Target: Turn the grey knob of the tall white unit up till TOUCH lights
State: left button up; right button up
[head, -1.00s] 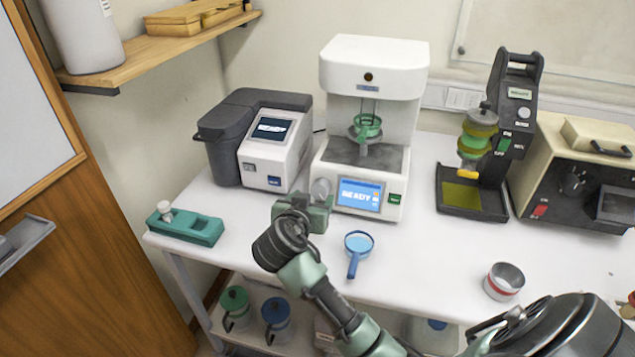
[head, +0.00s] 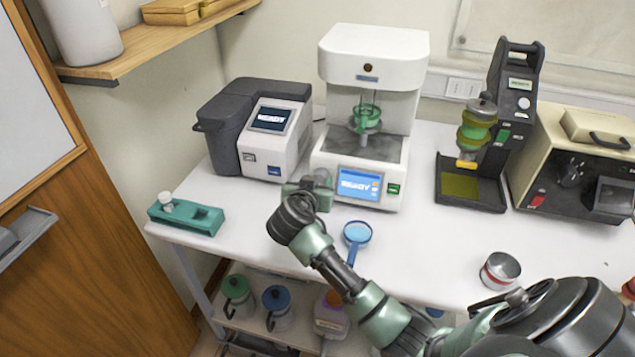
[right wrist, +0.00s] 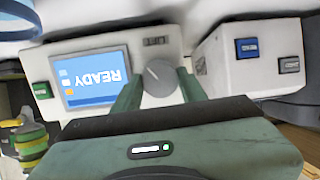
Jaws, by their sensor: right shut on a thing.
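The tall white unit (head: 372,52) stands at the back of the bench. Its screen (head: 358,184) reads READY, and shows upside down in the right wrist view (right wrist: 92,77). Its grey knob (right wrist: 160,77) sits beside the screen on the front face. My right gripper (right wrist: 158,84) is shut on the grey knob, one finger on each side of it. In the head view my right gripper (head: 311,186) is at the unit's lower left front and mostly hides the knob. A green ring (head: 367,114) hangs inside the unit above a platform. My left gripper is not in view.
A grey and white instrument (head: 268,140) stands close on the left. A blue magnifier (head: 357,233) lies just in front of the unit. A green block (head: 188,216) is at the left edge, a black stand (head: 508,130) at right, and a round tin (head: 501,270) near the front.

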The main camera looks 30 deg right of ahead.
jog(key=m+b, duration=0.1)
jog(key=b, duration=0.2)
jog(key=shift+f+m, duration=0.3)
jog(key=shift+m, duration=0.1)
jog(key=shift+r+m+b, duration=0.1)
jog(key=shift+m+b, duration=0.2)
jog(key=shift+b, duration=0.1)
jog(key=shift+r+m+t, duration=0.2)
jog(key=shift+m+t, duration=0.1)
jog(key=o, duration=1.4)
jog(key=shift+c, duration=0.2)
